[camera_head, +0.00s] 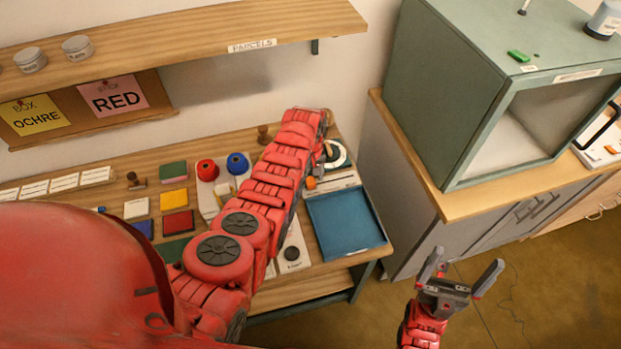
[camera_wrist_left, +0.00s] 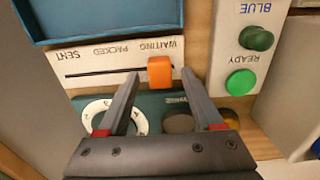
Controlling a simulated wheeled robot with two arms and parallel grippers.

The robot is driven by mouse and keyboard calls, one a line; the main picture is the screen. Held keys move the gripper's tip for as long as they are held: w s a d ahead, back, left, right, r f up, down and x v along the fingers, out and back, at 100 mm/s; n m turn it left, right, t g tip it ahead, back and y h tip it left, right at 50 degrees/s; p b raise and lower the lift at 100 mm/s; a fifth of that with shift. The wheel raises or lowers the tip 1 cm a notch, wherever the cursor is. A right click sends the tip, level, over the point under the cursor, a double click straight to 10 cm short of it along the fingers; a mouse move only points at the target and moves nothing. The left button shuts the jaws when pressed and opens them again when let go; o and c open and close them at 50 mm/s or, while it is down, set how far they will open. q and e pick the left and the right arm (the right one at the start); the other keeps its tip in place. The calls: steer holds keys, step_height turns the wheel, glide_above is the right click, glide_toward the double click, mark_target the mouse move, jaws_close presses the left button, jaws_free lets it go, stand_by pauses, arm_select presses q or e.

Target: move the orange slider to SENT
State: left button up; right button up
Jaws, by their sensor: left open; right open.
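The orange slider (camera_wrist_left: 160,70) sits in the dark slot of a white plate (camera_wrist_left: 85,61) lettered SENT, PACKED and WAITING, upside down in the left wrist view. It stands by WAITING, at the slot's right end there; SENT is at the left end. My left gripper (camera_wrist_left: 160,77) is open, with one fingertip on each side of the slider and gaps to both. I cannot tell their height over the plate. In the head view my left arm partly covers the slider (camera_head: 311,183) and hides most of that gripper. My right gripper (camera_head: 460,279) is open and empty off the table's right side.
A blue tray (camera_head: 347,222) borders the plate. A white dial ring (camera_wrist_left: 93,110) is by my left fingers. A panel with green buttons (camera_wrist_left: 241,83) lies right of the plate in the wrist view. A green cabinet (camera_head: 440,90) stands right of the table.

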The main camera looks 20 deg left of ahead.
arm_select(q)
steer(key=shift+f, duration=0.75)
jaws_close()
stand_by(1.1)
